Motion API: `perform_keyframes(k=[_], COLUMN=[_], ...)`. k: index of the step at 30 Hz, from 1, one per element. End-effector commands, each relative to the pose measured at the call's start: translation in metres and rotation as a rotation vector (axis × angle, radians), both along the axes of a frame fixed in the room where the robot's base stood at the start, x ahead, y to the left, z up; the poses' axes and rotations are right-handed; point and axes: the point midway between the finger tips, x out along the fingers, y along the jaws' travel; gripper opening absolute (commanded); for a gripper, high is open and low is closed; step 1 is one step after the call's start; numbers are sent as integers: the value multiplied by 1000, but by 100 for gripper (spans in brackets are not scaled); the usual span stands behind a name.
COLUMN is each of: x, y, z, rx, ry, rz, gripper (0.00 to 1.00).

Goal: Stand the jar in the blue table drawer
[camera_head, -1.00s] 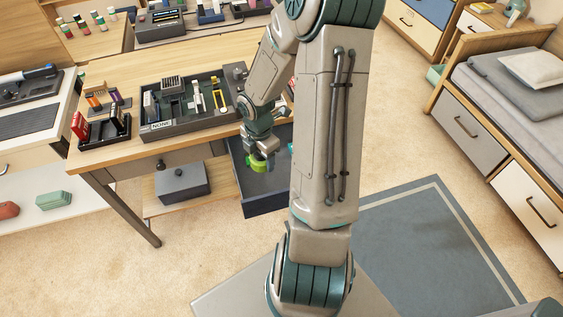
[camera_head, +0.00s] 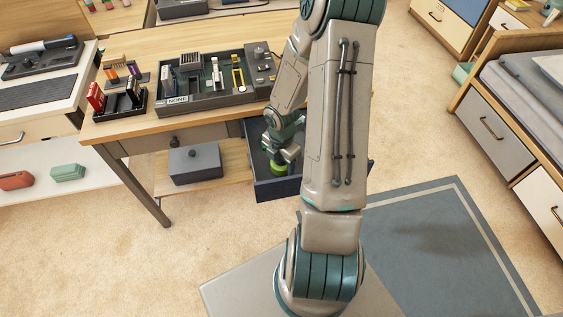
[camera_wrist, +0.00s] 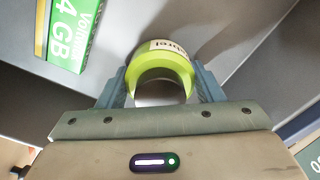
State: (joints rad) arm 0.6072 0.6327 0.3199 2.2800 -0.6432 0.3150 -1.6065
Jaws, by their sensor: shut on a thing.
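The blue table drawer (camera_head: 278,189) is pulled open under the wooden table. The jar (camera_head: 278,167) is bright green in the head view, inside the drawer's outline near its left side. In the wrist view the jar (camera_wrist: 160,66) shows a yellow-green curved wall with a pale printed label, between the two blue-grey fingers. My gripper (camera_head: 281,158) points down over the drawer and is shut on the jar; it also shows in the wrist view (camera_wrist: 161,88). I cannot tell whether the jar touches the drawer floor. My arm hides the drawer's right part.
A green and white box marked "4 GB" (camera_wrist: 75,30) lies near the jar in the wrist view. A dark tray of items (camera_head: 215,95) stands on the tabletop above the drawer. A grey box (camera_head: 195,163) sits on the shelf left of the drawer.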

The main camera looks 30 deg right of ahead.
Motion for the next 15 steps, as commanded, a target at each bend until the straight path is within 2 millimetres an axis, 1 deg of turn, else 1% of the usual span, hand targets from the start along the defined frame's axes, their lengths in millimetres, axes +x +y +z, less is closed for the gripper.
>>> perform_keyframes(k=[5, 8, 9, 11, 12, 15], x=[1, 0, 0, 0, 0, 0], y=[0, 0, 0, 0, 0, 0], z=[1, -2, -2, -1, -1, -1], rx=[-1, -1, -1, -1, -1, -1], ry=[-1, -1, -1, -1, -1, -1], rz=[0, 0, 0, 0, -1, 0], gripper=[35, 35, 63, 80, 82, 82])
